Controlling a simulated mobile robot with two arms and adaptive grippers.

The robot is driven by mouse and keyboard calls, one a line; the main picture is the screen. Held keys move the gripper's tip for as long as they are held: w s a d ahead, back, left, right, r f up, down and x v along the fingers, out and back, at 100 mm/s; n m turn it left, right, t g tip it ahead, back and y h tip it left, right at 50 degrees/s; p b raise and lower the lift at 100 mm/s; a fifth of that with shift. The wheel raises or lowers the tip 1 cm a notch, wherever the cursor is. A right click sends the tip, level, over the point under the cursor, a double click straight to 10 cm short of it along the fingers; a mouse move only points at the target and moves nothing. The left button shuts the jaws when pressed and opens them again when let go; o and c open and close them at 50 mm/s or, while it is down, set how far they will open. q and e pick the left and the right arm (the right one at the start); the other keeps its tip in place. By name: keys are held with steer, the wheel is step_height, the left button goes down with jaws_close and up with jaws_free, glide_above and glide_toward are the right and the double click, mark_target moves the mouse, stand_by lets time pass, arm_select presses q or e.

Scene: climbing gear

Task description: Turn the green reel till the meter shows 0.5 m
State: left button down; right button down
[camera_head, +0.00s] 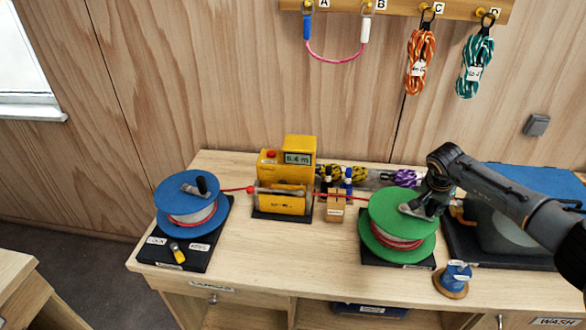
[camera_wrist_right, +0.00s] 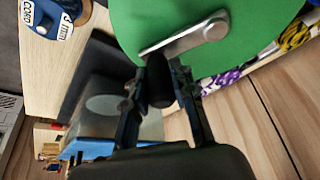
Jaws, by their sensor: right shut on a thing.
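The green reel (camera_head: 385,218) stands on a dark base at the bench's front right, with red cord wound on it. Its crank handle (camera_wrist_right: 160,95) is black on a grey arm (camera_wrist_right: 190,38). My right gripper (camera_head: 428,205) is shut on this handle, with a finger on each side in the right wrist view (camera_wrist_right: 162,82). The yellow meter (camera_head: 286,170) stands mid-bench; its small display (camera_head: 298,158) seems to end in ".4 m", the first digit unclear. The red cord runs from the blue reel (camera_head: 172,190) through the meter to the green reel. My left gripper is out of view.
A wooden block with blue and dark pegs (camera_head: 336,205) stands between meter and green reel. A small blue spool (camera_head: 455,277) sits at the front edge. Coiled ropes lie behind. A yellow-black item (camera_head: 177,252) lies by the blue reel. Rope coils (camera_head: 420,65) hang above.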

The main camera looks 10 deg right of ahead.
stand_by(0.8)
steer(key=shift+s+a+p, duration=0.35)
steer(key=shift+s+p, duration=0.1)
steer(key=shift+p, duration=0.05)
steer(key=shift+s+a+p, duration=0.3)
steer(key=shift+s+a, duration=0.25)
steer(key=shift+a, duration=0.15)
stand_by(0.6)
